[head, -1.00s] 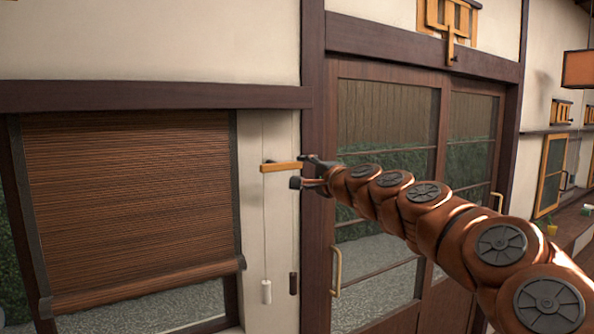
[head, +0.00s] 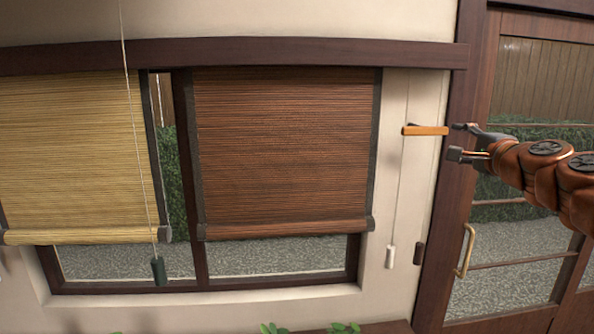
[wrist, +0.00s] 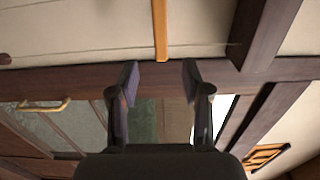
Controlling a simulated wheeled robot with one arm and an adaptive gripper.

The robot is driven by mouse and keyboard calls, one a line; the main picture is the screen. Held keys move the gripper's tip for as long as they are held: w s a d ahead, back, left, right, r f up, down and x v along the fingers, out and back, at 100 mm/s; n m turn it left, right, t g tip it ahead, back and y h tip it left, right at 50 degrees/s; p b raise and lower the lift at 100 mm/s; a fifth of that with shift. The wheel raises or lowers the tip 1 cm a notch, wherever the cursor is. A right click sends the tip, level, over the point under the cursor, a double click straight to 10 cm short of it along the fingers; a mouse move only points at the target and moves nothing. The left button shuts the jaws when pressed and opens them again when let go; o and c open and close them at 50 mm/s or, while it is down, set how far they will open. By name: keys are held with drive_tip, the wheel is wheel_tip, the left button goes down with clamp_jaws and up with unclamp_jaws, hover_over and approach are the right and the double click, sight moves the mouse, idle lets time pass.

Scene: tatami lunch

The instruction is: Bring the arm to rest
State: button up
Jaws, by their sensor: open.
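My gripper (head: 458,141) is at the right of the head view, at the end of my outstretched copper-coloured arm, in front of the dark door post. Its two fingers are apart with nothing between them. In the wrist view my gripper (wrist: 160,75) also shows open and empty. An orange-yellow wooden bar (head: 425,130) sticks out from the wall just left of the fingertips. In the wrist view the bar (wrist: 160,28) lies ahead of the gap between the fingers, and they do not close on it.
A brown blind (head: 285,150) and a yellow blind (head: 75,155) hang over the window. A white cord pull (head: 390,256) and a dark one (head: 158,270) hang nearby. A glazed door with a brass handle (head: 465,250) is at right. Leaf tips (head: 340,328) show at the bottom.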

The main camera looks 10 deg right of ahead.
drive_tip(key=a+f+n+g+y, duration=0.2)
drive_tip(key=a+f+n+y, duration=0.15)
drive_tip(key=a, duration=0.55)
drive_tip(key=a+f+n+g+y, duration=0.2)
drive_tip(key=a+f+n, duration=0.15)
drive_tip(key=a, duration=0.55)
drive_tip(key=s+a+f+n+g+y, duration=0.1)
drive_tip(key=s+a+f+n+g, duration=0.4)
drive_tip(key=a+f, duration=0.5)
drive_tip(key=s+a+f+n+g+h, duration=0.1)
drive_tip(key=s+a+f+n+g, duration=0.15)
drive_tip(key=s+f, duration=0.5)
drive_tip(key=s+a+f+n+g+h, duration=0.1)
drive_tip(key=s+a+f+n+g, duration=0.15)
drive_tip(key=s+f, duration=0.45)
drive_tip(key=s+d+f+n+g+h, duration=0.1)
drive_tip(key=s+d+f+g, duration=0.1)
drive_tip(key=s, duration=0.6)
drive_tip(key=s+d+f+n+g+h, duration=0.1)
drive_tip(key=s+d+f+g+h, duration=0.1)
drive_tip(key=s, duration=0.6)
drive_tip(key=shift+f+g, duration=0.9)
drive_tip(key=shift+f, duration=0.05)
drive_tip(key=shift+s, duration=0.1)
